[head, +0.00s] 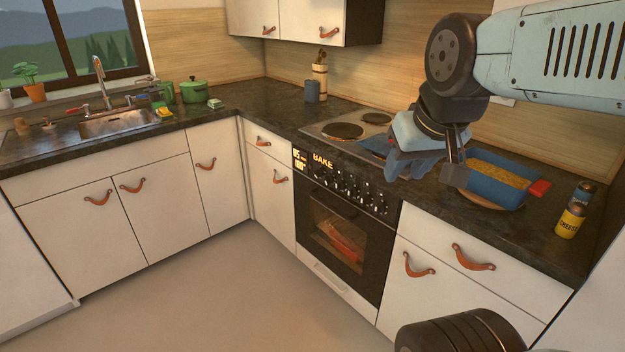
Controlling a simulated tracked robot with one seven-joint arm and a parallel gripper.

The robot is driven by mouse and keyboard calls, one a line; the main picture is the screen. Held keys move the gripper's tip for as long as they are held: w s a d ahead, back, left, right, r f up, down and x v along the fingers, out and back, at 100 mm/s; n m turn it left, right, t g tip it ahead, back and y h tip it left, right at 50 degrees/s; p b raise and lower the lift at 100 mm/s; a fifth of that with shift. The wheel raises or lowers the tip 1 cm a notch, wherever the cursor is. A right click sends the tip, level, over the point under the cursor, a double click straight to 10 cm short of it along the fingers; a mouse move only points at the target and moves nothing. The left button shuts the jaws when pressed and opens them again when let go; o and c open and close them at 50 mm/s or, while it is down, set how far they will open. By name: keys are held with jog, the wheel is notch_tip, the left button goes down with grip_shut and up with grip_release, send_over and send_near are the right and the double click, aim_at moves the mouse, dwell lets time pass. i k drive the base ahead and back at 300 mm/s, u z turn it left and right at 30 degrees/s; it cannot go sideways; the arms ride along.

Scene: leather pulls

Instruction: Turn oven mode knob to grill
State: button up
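The built-in oven (338,238) stands below the hob in the middle of the head view. Its black front panel carries a row of several small knobs (350,188); which one sets the mode is too small to tell. The lit orange display (322,161) reads BAKE. A reddish dish (345,240) shows through the oven window. My gripper (422,168) hangs above the counter to the right of the hob, above and to the right of the knobs, apart from them.
A blue baking dish (492,185) with yellow filling and a red handle end sits right of my gripper. The hob (343,131) has round plates. Leather-pull drawers (472,258) flank the oven. The floor (240,295) is clear.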

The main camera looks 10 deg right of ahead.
aim_at(318, 173)
jog(key=z, duration=0.05)
jog(key=k, duration=0.25)
jog(key=u, duration=0.5)
jog(key=i, duration=1.25)
jog(key=u, duration=0.45)
